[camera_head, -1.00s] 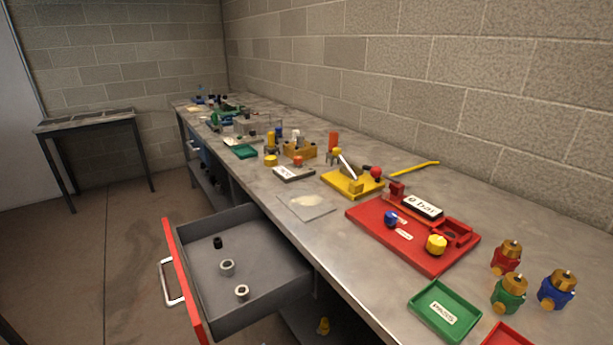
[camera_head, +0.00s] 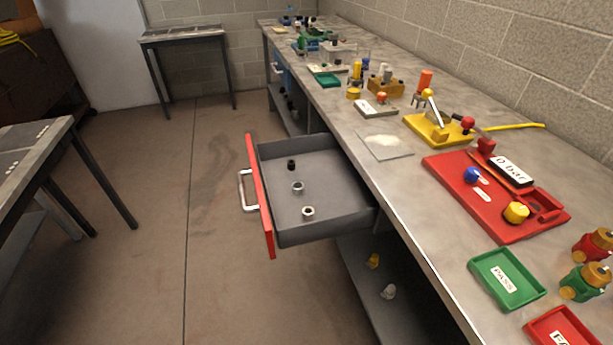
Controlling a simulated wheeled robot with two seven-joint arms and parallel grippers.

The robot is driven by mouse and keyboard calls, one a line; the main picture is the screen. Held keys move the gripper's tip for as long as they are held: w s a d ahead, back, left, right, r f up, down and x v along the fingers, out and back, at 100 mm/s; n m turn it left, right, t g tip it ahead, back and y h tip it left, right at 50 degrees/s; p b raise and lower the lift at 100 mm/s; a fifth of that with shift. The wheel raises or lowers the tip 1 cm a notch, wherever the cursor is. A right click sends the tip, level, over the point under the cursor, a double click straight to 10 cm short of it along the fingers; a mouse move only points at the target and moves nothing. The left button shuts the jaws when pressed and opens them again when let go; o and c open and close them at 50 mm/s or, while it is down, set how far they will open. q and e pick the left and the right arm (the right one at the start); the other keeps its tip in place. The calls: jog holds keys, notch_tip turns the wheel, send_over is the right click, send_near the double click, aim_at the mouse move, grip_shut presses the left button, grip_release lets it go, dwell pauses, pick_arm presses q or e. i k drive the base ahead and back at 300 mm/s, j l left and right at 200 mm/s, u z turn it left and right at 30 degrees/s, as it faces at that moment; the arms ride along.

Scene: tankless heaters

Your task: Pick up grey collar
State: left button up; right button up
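The open drawer (camera_head: 338,220) with a red front sticks out from under the workbench. Inside it lie two grey collars, one in the middle (camera_head: 298,188) and one nearer to me (camera_head: 308,212). A black collar (camera_head: 291,165) lies farther back in the same drawer. The three pieces stand apart from each other on the drawer floor. Neither of my grippers is in the picture.
The workbench (camera_head: 420,222) runs along the right with a red pressure board (camera_head: 455,188), a green PASS tray (camera_head: 507,279) and a yellow clamp base (camera_head: 436,130). A shelf lies below the drawer. A table (camera_head: 22,150) stands at left. The floor (camera_head: 215,285) between is clear.

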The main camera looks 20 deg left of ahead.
aim_at(297, 186)
jog(key=i+j+z, duration=0.2)
jog(key=j, duration=0.3)
jog(key=j+z, duration=0.2)
jog(key=j, duration=0.3)
jog(key=i+j+z, duration=0.2)
jog(key=j, duration=0.35)
jog(key=k, duration=0.1)
